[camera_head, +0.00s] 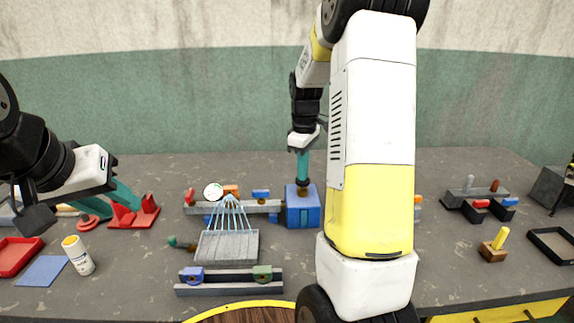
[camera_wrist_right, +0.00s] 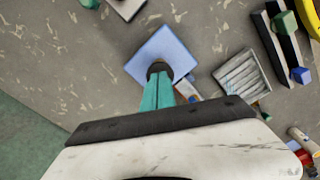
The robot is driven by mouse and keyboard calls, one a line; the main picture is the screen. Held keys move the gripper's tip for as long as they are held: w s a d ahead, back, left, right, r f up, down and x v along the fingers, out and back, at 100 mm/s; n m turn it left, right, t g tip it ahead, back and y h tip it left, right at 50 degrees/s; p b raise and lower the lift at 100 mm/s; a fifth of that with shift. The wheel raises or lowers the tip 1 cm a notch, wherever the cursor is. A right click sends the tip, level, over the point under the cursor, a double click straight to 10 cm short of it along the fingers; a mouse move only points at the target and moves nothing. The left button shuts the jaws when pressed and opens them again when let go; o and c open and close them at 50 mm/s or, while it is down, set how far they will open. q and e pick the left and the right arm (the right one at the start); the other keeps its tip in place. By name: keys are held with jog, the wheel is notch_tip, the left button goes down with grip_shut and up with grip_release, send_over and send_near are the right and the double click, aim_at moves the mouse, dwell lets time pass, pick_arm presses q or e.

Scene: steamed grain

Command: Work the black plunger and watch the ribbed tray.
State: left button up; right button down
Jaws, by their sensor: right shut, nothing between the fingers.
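The black plunger (camera_head: 302,187) stands on top of a blue block (camera_head: 303,210) near the middle of the table. My right gripper (camera_head: 303,178) is shut and empty, pointing down with its teal fingertips at the plunger's top. In the right wrist view the fingertips (camera_wrist_right: 157,80) meet the dark plunger (camera_wrist_right: 159,68); whether it is pressed down, I cannot tell. The grey ribbed tray (camera_head: 227,250) lies left of the block, with pale blue streams (camera_head: 231,213) fanning down onto it from above. It also shows in the right wrist view (camera_wrist_right: 243,76). My left gripper (camera_head: 112,203) appears open, near a red stand.
A grey rail with blue and green blocks (camera_head: 231,282) lies in front of the tray. The red stand (camera_head: 134,212), a white bottle (camera_head: 78,256) and a red tray (camera_head: 18,257) are at left. My right arm hides the table right of the blue block.

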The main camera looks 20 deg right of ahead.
notch_tip(320, 180, up, 8)
jog(key=shift+f, duration=0.25)
dwell(0.5)
dwell(2.1)
jog(key=shift+f, duration=1.45)
dwell(1.7)
jog(key=shift+f, duration=2.35)
notch_tip(320, 180, up, 8)
jog(key=shift+f, duration=0.2)
